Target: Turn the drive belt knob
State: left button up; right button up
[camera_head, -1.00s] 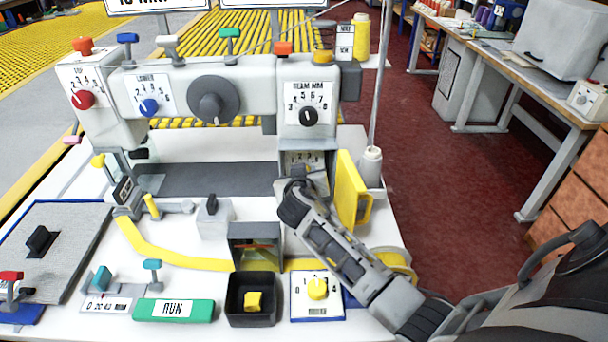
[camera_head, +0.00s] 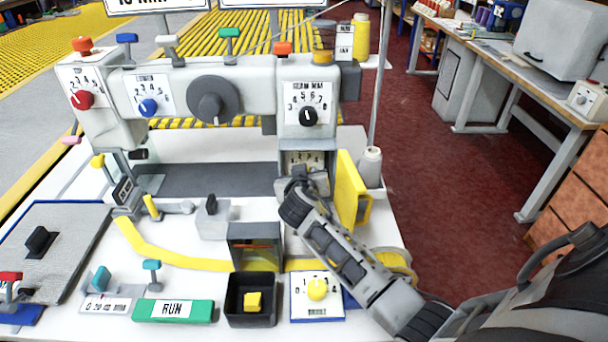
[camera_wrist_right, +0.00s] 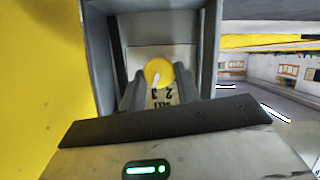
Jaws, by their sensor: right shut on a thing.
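The drive belt knob is a round yellow knob with a white pointer (camera_wrist_right: 157,72), seen in the right wrist view inside a grey recessed housing. Its white plate (camera_wrist_right: 163,50) carries partly hidden black numbers. My right gripper (camera_wrist_right: 158,88) is shut on the knob, one finger on each side. In the head view my right gripper (camera_head: 301,176) reaches into the recess under the seam dial, in front of the dial plate (camera_head: 303,157), and hides the knob. My left gripper is not in view.
A yellow open door panel (camera_head: 347,190) stands just right of my right gripper. A thread cone (camera_head: 370,165) and thin pole are behind it. A dark box (camera_head: 255,240), another yellow knob (camera_head: 317,288) and a green RUN bar (camera_head: 174,310) are at the front.

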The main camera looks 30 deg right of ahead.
jog(key=shift+f, duration=0.1)
dwell(0.5)
jog(key=o, duration=1)
jog(key=shift+c, duration=0.2)
jog(key=b+v, duration=0.1)
jog(key=v, duration=1.1)
jog(key=shift+s, duration=0.1)
